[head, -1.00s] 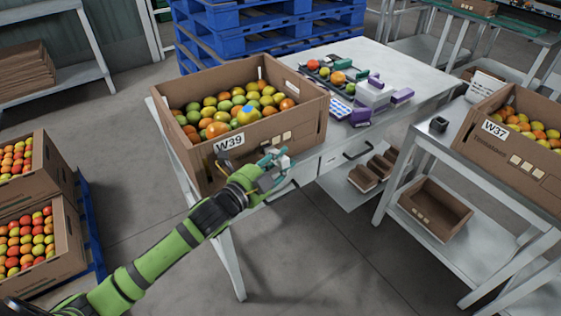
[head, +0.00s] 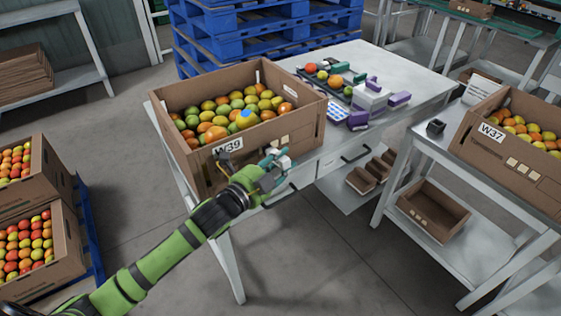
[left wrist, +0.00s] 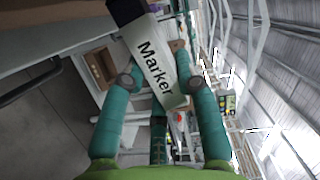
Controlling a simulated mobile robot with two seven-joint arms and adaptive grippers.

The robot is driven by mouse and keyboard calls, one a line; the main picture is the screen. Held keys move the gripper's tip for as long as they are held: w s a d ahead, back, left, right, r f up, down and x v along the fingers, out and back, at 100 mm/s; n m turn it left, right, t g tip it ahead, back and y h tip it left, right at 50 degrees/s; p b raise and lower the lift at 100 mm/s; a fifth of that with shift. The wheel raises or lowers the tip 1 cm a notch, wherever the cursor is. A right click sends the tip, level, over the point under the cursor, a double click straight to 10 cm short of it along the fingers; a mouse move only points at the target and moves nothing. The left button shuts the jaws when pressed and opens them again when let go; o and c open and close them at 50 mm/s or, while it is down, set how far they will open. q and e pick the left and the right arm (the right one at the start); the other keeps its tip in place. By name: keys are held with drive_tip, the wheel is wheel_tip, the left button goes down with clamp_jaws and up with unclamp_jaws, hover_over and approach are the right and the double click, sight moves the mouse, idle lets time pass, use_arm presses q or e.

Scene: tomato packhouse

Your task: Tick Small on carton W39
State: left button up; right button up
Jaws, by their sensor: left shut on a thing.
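Carton W39 (head: 202,165) is an open cardboard box of red, orange and green tomatoes on the near left of the metal table. Its front wall carries the W39 label (head: 227,144) and a row of small pale tick boxes (head: 285,138). The print beside the boxes is too small to read. My left gripper (head: 275,163) is just in front of this wall, below the tick boxes. It is shut on a white marker (left wrist: 158,72), whose lettering and dark end show in the left wrist view. Contact between marker and carton cannot be made out. My right gripper is not in view.
Carton W37 (head: 468,132) stands on the right table, beside a small dark block (head: 436,127). Blue pallets (head: 265,35) stand behind. Open floor lies between the tables.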

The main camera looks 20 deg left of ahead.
use_arm(q)
drive_tip(key=shift+s+a+f, duration=0.25)
drive_tip(key=shift+s+f, duration=0.05)
drive_tip(key=shift+f, duration=0.1)
drive_tip(key=shift+w+d+r, duration=0.25)
drive_tip(key=shift+w+r, duration=0.1)
drive_tip(key=shift+r, duration=0.2)
idle(0.4)
drive_tip(key=shift+s+a+f, duration=0.35)
drive_tip(key=shift+f, duration=0.25)
drive_tip(key=shift+w+d+r+p, duration=0.3)
drive_tip(key=shift+w+r+p, duration=0.15)
drive_tip(key=shift+r, duration=0.2)
idle(0.4)
drive_tip(key=shift+s+a+f, duration=0.3)
drive_tip(key=shift+s+f, duration=0.15)
drive_tip(key=shift+f, duration=0.2)
drive_tip(key=shift+s+d, duration=0.5)
drive_tip(key=shift+d, duration=0.15)
drive_tip(key=shift+s+d+p, duration=0.4)
drive_tip(key=shift+s+d, duration=0.3)
drive_tip(key=shift+d, duration=0.2)
drive_tip(key=shift+s+d+p, duration=0.4)
drive_tip(key=shift+s+d, duration=0.25)
drive_tip(key=shift+d, duration=0.25)
